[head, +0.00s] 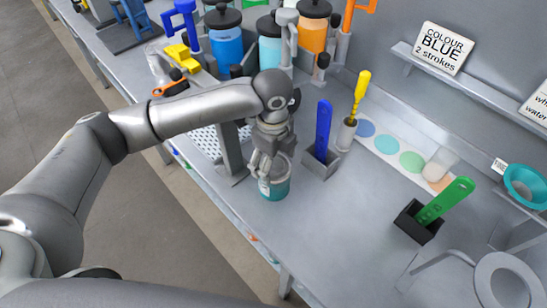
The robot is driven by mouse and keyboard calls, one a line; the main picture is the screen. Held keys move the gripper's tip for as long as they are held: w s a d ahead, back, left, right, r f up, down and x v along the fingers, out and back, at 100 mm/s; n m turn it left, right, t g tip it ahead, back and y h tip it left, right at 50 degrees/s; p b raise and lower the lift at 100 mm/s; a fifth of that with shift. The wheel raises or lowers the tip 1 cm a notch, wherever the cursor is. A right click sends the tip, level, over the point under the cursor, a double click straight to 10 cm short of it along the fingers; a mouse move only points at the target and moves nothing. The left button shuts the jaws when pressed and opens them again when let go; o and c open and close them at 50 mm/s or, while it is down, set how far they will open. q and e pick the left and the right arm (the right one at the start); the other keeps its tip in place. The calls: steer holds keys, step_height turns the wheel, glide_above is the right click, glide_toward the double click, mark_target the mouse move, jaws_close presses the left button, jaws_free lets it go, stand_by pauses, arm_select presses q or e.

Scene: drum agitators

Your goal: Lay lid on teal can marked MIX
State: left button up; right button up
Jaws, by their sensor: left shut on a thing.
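A teal can (277,190) stands on the grey bench near its front edge, with a pale patch on its side that is too small to read. My left gripper (264,172) is right over the can, pointing down, and is shut. A grey round piece at the can's top, apparently the lid (285,166), is partly hidden by the fingers. I cannot tell whether it rests on the rim or is just above it. My right gripper is not in view.
A blue-handled tool (323,130) in a grey holder and a yellow-handled tool (361,88) stand close behind the can. A green paddle (444,200) in a black block (419,222) is at right. Blue (226,47) and orange (313,32) containers stand behind.

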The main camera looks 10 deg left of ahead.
arm_select(q)
steer(key=o, duration=0.8)
steer(key=shift+r+p, duration=3.55)
steer(key=shift+p, duration=0.5)
steer(key=shift+s+f, duration=0.1)
steer(key=shift+f, duration=0.05)
